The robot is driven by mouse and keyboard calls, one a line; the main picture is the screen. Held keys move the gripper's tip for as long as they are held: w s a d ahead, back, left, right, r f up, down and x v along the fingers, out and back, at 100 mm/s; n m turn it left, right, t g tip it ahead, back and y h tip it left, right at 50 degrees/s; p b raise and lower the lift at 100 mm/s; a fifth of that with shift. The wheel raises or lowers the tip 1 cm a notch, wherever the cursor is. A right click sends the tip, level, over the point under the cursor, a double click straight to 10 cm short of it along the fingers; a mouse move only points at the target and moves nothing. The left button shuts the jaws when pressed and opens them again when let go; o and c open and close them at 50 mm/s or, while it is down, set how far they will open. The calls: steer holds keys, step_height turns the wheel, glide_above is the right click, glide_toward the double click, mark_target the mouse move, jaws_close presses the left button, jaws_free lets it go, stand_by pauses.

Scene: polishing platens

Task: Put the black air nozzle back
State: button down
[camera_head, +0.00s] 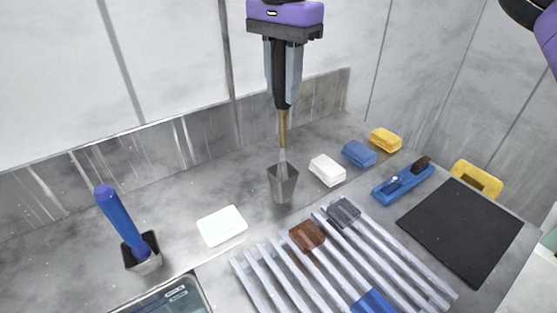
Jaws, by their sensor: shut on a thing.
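My gripper (282,100) hangs at upper centre with its fingers pointing down. It is shut on the black air nozzle (281,80), whose dark body shows between the fingers. The nozzle is about upright, with a brass-coloured stem (282,128) and a pale tip pointing down. A grey metal holder cup (284,189) stands on the bench below. The tip lines up with the cup's mouth in the picture; whether it is above or just inside the rim is hard to tell.
A blue handled tool (120,220) leans in another metal cup (146,264) at left. A white pad (222,226), white block (327,170), blue block (358,153) and yellow block (385,140) lie nearby. A slatted rack (380,247) is in front, a black mat (463,230) at right.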

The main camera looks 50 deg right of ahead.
mark_target(283, 148)
step_height(283, 148, down, 14)
steer(key=shift+f+b, duration=0.15)
steer(key=shift+b, duration=0.2)
steer(key=shift+f, duration=0.1)
steer(key=c, duration=1.1)
jaws_free()
step_height(283, 148, up, 12)
steer(key=shift+r+p, duration=0.1)
steer(key=shift+p, duration=0.25)
